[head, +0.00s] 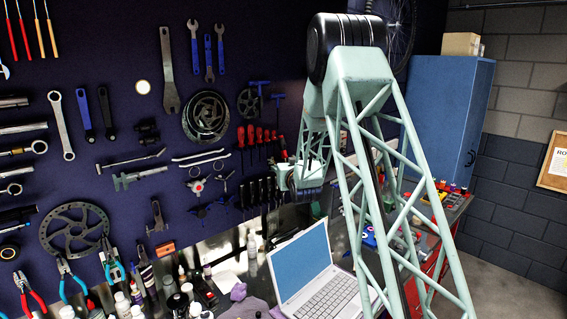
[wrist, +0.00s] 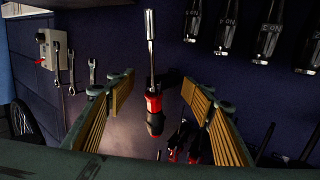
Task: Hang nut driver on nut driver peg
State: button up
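The nut driver (wrist: 154,112) has a red and black handle and a bright metal shaft. In the wrist view it stands between the two fingers of my gripper (wrist: 158,87), shaft toward the top of the picture and handle below. My gripper is open, its ribbed tan finger pads apart with a visible gap on both sides of the tool. A small dark holder (wrist: 172,77) on the wall is beside the shaft. I cannot tell whether it bears the tool. In the head view my gripper (head: 300,180) is at the pegboard, and the nut driver cannot be made out there.
Black-handled tools (wrist: 268,35) hang at the upper right in the wrist view. Red and black tools (wrist: 180,140) are close to the right finger. Wrenches (wrist: 72,70) and a grey box (wrist: 47,48) are at the left. A laptop (head: 310,275) stands on the bench below.

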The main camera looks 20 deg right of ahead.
jog(key=shift+r, duration=0.1)
jog(key=v, duration=1.1)
jog(key=shift+s, duration=0.3)
jog(key=shift+a, duration=0.15)
dwell(0.3)
jog(key=shift+a, duration=0.1)
